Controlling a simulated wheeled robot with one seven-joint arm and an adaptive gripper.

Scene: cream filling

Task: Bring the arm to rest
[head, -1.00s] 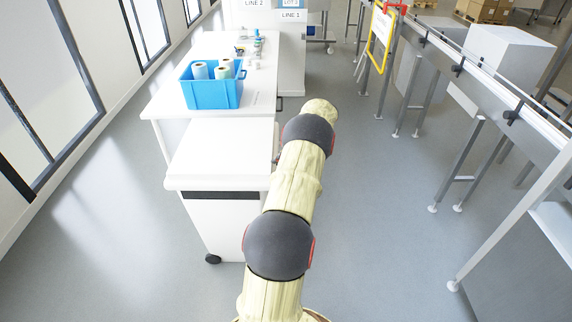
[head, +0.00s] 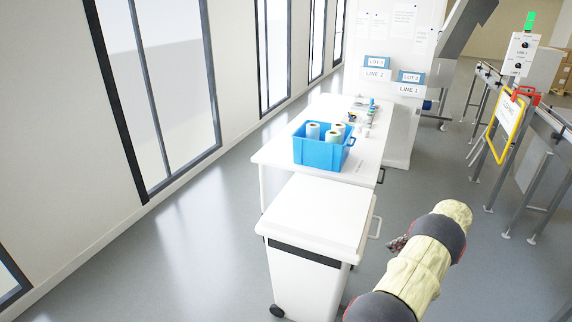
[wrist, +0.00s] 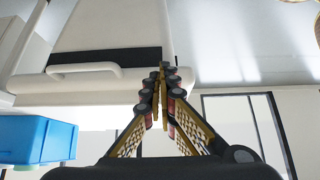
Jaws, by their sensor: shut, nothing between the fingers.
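My arm (head: 420,270) reaches forward at the lower right of the head view, in a cream cover with dark joints. My gripper (wrist: 164,72) is shut and empty in the wrist view, its fingertips together. In the head view a small dark and red part of it shows just left of the arm, right of the white bin; the rest is hidden behind the arm. The gripper appears apart from the bin.
A white wheeled bin (head: 318,215) stands left of my arm. Behind it a white table (head: 275,154) bears a blue crate (head: 318,154) with several rolls. A yellow-framed sign (head: 492,130) and conveyor stand at the right. Floor between them is clear.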

